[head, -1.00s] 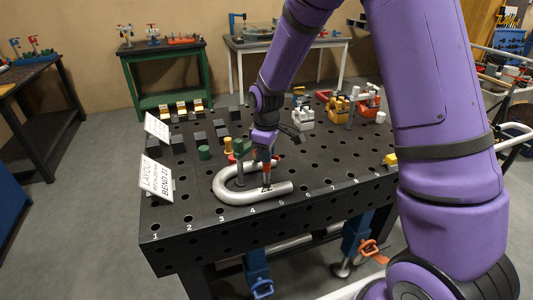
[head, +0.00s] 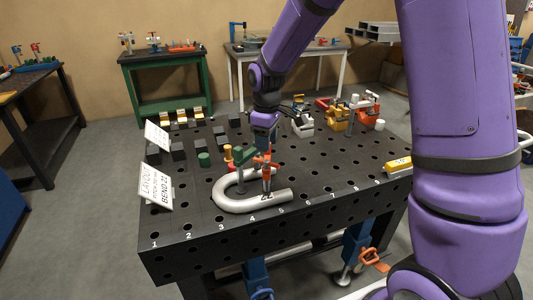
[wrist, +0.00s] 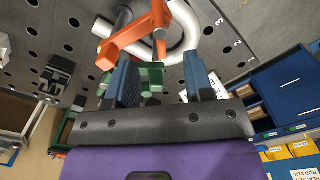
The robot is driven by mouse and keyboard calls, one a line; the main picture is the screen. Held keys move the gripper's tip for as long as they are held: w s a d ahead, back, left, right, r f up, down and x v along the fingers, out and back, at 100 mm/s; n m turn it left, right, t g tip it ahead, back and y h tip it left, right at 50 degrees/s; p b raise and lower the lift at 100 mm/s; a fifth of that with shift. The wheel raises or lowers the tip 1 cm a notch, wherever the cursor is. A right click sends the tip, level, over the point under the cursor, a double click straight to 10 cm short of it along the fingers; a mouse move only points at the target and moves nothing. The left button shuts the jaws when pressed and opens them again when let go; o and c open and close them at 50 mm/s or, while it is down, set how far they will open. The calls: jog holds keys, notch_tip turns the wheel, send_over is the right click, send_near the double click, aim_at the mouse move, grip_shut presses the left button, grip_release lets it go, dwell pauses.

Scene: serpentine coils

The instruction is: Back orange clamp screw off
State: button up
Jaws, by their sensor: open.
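An orange clamp (head: 267,174) stands upright at the near leg of a pale U-shaped tube (head: 226,201) on the black perforated table. In the wrist view the orange clamp (wrist: 129,36) lies beyond the fingertips, toward the upper left. A green clamp (head: 243,158) stands just left of it; in the wrist view the green clamp (wrist: 150,78) shows between and behind the fingers. My gripper (head: 266,146) is above the orange clamp, pointing down. Its two blue fingers (wrist: 160,78) are apart with nothing held between them. I cannot tell whether the screw touches the tube.
Layout cards (head: 155,185) stand at the table's left edge. White, yellow and red clamps (head: 340,118) stand at the back right. A yellow block (head: 399,165) is at the right edge. The table's front right is clear.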

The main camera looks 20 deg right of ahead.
aim_at(267, 160)
notch_tip(267, 160, up, 3)
jog(key=shift+r, duration=0.2)
jog(key=c, duration=0.3)
jog(key=shift+g+y, duration=0.6)
jog(key=shift+y, duration=0.3)
jog(key=d, duration=0.3)
jog(key=d+f, duration=0.1)
jog(key=shift+w+d, duration=0.25)
jog(key=shift+d, duration=0.15)
grip_shut()
jog(key=w+d+y, duration=0.2)
jog(key=d+y, duration=0.3)
jog(key=d, duration=0.3)
jog(key=s+a+r+x, duration=0.1)
jog(key=s+x, duration=0.1)
jog(key=x, duration=1)
jog(key=shift+a+t, duration=0.4)
jog(key=shift+a, duration=0.05)
